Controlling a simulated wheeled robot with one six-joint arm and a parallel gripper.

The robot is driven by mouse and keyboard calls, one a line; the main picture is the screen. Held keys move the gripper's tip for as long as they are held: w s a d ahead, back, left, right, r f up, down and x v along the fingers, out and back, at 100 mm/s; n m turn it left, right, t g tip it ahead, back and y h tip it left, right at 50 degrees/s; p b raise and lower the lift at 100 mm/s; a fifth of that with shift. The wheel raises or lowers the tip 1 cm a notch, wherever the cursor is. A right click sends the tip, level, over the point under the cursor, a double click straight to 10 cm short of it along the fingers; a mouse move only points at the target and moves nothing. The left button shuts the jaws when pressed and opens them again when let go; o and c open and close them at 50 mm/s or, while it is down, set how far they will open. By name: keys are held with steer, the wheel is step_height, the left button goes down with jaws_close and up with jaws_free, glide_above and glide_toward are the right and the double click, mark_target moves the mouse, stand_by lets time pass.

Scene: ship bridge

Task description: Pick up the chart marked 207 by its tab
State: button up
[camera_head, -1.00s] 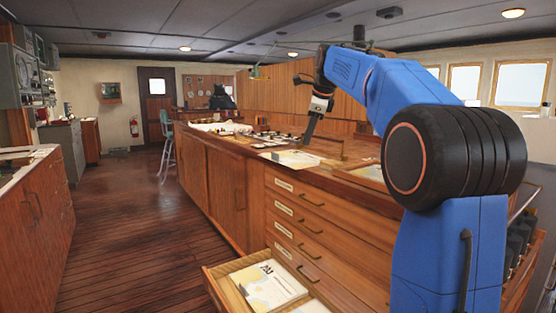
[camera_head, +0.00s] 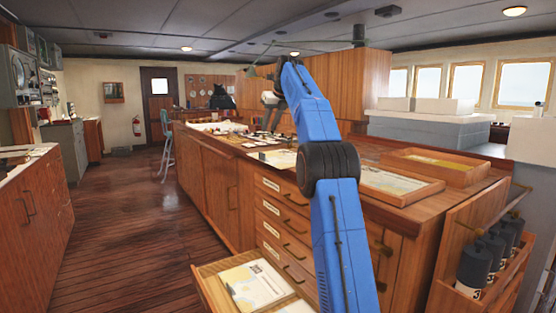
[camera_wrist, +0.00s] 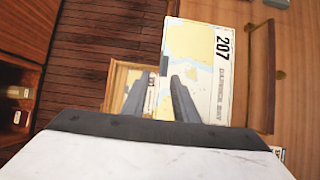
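The chart marked 207 (camera_wrist: 201,62) shows in the wrist view, pale with yellow areas and black numerals at its right side. A pale chart (camera_head: 275,158) lies at the front edge of the long counter in the head view and appears to be the same one. In the head view the gripper (camera_head: 270,98) is small, above the counter.
An open drawer (camera_head: 203,286) with another chart (camera_head: 257,284) juts out below the counter (camera_head: 215,170). Wooden trays (camera_head: 400,197) lie on the counter to the right. A rack of dark cylinders (camera_head: 478,262) stands at right. The floor at left (camera_head: 125,215) is clear.

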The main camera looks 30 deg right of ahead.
glide_toward(262, 153)
steer(key=w+x, duration=0.1)
steer(key=x, duration=0.4)
steer(key=shift+x, duration=2.45)
steer(key=shift+s+d, duration=0.15)
jaws_close()
